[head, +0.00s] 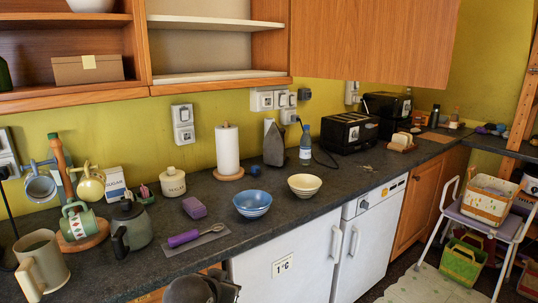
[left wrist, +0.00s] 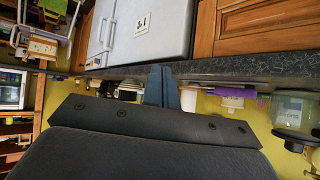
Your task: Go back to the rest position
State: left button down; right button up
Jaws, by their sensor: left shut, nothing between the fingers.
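My left gripper (left wrist: 162,86) shows in the left wrist view, where the picture is upside down. Its two dark fingers are together with nothing between them. They overlap the edge of the dark countertop (left wrist: 235,68) in that picture; I cannot tell the exact gap. In the head view a dark rounded part of mine shows at the bottom edge, and the fingers cannot be made out there. My right gripper is in neither view.
The dark counter (head: 270,226) holds a blue bowl (head: 252,204), a cream bowl (head: 304,186), a purple-handled tool (head: 190,237), a dark grey jug (head: 131,228) and a beige mug (head: 41,263) near the front. White appliances (head: 290,262) stand below. A white-framed trolley (head: 490,222) stands right.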

pick_arm(q)
jog(key=s+a+f+n+g+p, duration=0.1)
jog(key=s+a+f+g, duration=0.2)
jog(key=s+f, duration=2.4)
jog(key=s+g, duration=0.3)
jog(key=g, duration=0.1)
jog(key=shift+s+a+g+y+p, duration=0.15)
jog(key=shift+s+g+y+p, duration=0.15)
jog(key=shift+s+g+y, duration=0.1)
jog(key=shift+w, duration=0.1)
